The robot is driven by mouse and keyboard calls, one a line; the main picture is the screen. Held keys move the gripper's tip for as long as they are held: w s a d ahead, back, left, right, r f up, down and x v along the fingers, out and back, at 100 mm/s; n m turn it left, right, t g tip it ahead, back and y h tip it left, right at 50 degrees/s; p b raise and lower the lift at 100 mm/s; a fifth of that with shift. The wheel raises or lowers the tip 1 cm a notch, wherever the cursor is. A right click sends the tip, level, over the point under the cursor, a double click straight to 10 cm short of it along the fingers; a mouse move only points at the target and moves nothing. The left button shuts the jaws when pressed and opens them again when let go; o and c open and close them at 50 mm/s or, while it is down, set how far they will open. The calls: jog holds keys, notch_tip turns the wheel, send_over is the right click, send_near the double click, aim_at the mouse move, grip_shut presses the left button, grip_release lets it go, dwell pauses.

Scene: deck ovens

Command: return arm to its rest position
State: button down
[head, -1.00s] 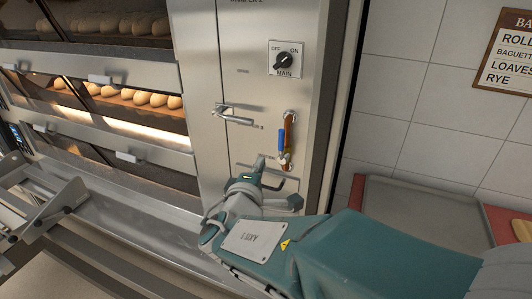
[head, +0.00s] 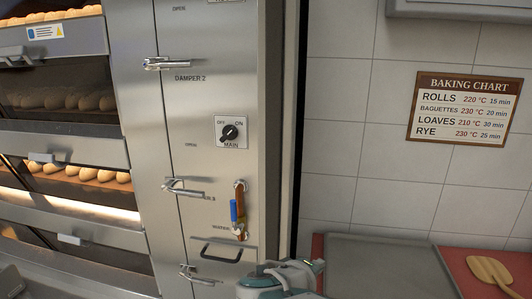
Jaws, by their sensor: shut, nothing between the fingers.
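Part of my arm (head: 278,281), teal and grey with a pale cable over its top, shows at the bottom edge, right of centre. It stands in front of the lower part of the steel oven panel (head: 212,92). The rest of my arm is below the frame. I make out no gripper fingers in this view, and nothing held shows.
The panel carries a MAIN switch (head: 231,132), damper levers (head: 183,187), a blue-handled valve (head: 238,211) and a black handle (head: 221,252). Decks of loaves (head: 81,174) are at left. At right are a baking chart (head: 464,107), a grey tray (head: 385,268) and a wooden paddle (head: 493,269).

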jog(key=s+d+f+m+g+y, duration=0.25)
jog(key=s+d+m+g, duration=0.25)
jog(key=s+d, duration=0.3)
jog(key=s+a+m+y, duration=0.1)
jog(key=s+m+y, duration=0.3)
jog(key=s, duration=0.3)
jog(key=shift+s+a+f+m+y, duration=0.25)
jog(key=shift+a+f+m+y, duration=0.1)
jog(key=shift+a+f+m, duration=0.1)
